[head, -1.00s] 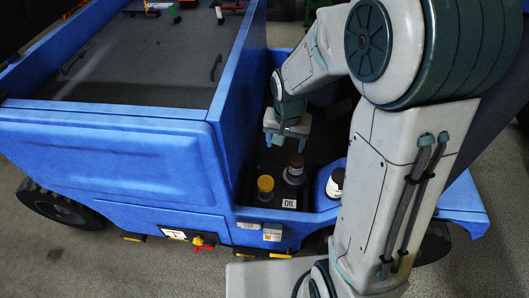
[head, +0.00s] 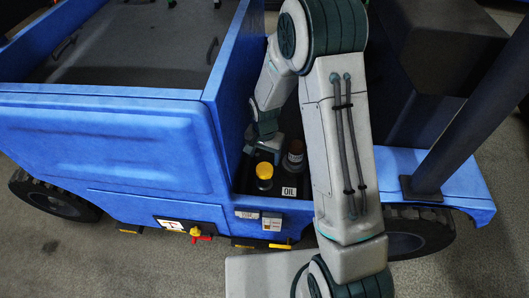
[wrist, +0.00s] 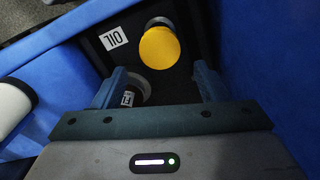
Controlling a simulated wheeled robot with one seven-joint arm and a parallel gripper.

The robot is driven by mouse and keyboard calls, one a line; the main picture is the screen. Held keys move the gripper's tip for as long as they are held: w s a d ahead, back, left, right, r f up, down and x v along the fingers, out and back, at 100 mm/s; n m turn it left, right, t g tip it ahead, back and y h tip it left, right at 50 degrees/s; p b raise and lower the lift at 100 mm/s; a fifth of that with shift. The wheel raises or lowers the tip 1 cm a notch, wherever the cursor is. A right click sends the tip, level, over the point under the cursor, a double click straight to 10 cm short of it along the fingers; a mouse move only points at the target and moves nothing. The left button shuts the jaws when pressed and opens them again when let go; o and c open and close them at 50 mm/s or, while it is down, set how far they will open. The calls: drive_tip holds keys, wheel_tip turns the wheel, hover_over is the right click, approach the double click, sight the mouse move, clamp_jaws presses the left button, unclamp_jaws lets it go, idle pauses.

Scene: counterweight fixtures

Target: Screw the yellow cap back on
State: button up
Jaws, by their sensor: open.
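The yellow cap (head: 264,169) sits on top of a pale round neck in the dark recess of the blue vehicle. The wrist view shows the cap (wrist: 160,48) from above, with the grey neck (wrist: 158,22) partly under it; I cannot tell how tightly it sits. My gripper (head: 262,152) is open and empty, pointing down just behind the cap. In the wrist view its two fingers (wrist: 162,72) are spread wide, with the cap just beyond the tips, roughly centred between them, not visibly touched.
A dark-capped neck (head: 293,158) stands right of the yellow cap, close to my arm; my finger partly hides a pale ring (wrist: 135,86) in the wrist view. An OIL label (head: 288,191) lies in front. Blue walls (head: 228,110) bound the narrow recess.

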sight(265, 168)
wheel_tip(265, 168, down, 8)
drive_tip(key=b, duration=0.5)
drive_tip(key=shift+r, duration=0.25)
